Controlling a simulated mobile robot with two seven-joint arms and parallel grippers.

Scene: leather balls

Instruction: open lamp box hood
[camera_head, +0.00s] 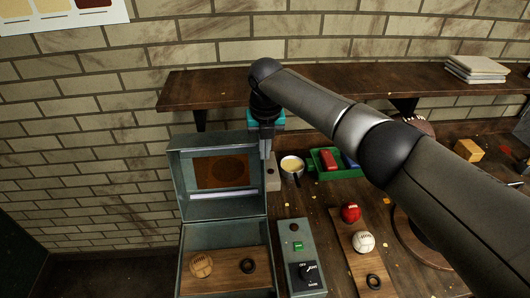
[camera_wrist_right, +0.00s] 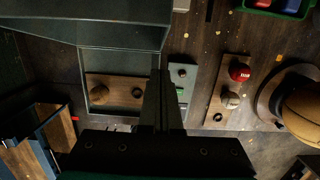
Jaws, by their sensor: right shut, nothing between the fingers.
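The lamp box (camera_head: 225,232) is a grey-green metal box at the left of the bench. Its hood (camera_head: 177,190) stands raised at the back, with a dark orange-brown window in its inner side. Inside lie a wooden board, a tan ball (camera_head: 201,265) and a dark ring (camera_head: 248,266). The hood also shows at the upper left of the wrist view (camera_wrist_right: 100,12). My right gripper (camera_head: 267,155) points down beside the hood's upper right edge; whether it touches cannot be told. Its fingers (camera_wrist_right: 163,75) are shut and empty. My left gripper is out of view.
A control panel (camera_head: 293,232) with a green button and a knob stands right of the box. Further right are a board with a red ball (camera_head: 351,213) and a white ball (camera_head: 364,242), a cup (camera_head: 292,168) and a green tray (camera_head: 318,170). A shelf (camera_head: 220,88) runs behind.

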